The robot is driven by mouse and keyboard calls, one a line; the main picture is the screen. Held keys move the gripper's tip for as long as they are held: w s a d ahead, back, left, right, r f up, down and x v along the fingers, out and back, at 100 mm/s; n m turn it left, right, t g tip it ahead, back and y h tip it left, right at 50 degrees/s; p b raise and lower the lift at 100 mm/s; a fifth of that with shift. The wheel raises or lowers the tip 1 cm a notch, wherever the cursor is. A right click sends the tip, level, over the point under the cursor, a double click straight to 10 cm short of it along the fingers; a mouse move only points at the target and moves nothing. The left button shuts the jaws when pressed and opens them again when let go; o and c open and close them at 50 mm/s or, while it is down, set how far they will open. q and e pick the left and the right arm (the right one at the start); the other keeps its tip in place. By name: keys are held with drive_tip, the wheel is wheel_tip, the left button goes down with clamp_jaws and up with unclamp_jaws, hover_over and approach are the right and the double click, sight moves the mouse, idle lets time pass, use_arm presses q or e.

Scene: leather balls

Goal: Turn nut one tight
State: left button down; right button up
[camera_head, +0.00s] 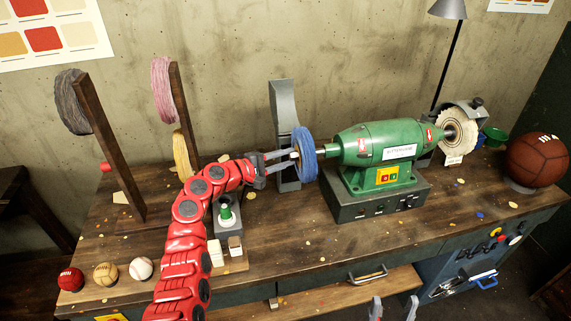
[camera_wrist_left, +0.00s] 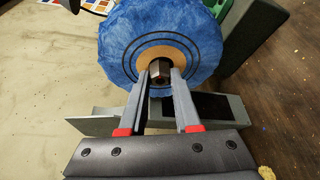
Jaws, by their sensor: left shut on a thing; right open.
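The nut (camera_wrist_left: 159,71) is a small dark metal hex piece at the centre of the blue buffing wheel (camera_wrist_left: 112,38) in the left wrist view. The blue wheel (camera_head: 308,165) is on the left end of the green bench grinder (camera_head: 385,143). My left gripper (camera_head: 294,155) reaches the wheel's hub from the left. In the left wrist view its two fingertips (camera_wrist_left: 160,75) are shut on the nut, one on each side. In the head view the nut is too small to tell. My right gripper (camera_head: 393,306) is open and empty at the bottom edge, in front of the bench.
A grey metal guard (camera_head: 282,110) stands behind the blue wheel. A white wheel (camera_head: 457,132) is on the grinder's right end. A brown ball (camera_head: 537,160) stands at the bench's right end, small balls (camera_head: 105,273) at the front left. Bench (camera_head: 290,230) front is mostly clear.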

idle(0.4)
use_arm(q)
drive_tip(key=c, duration=0.6)
unclamp_jaws()
drive_tip(key=shift+s, duration=0.1)
drive_tip(key=b+v, duration=0.3)
drive_tip(key=v, duration=1.4)
drive_tip(key=shift+s, duration=0.2)
drive_tip(key=shift+r, duration=0.1)
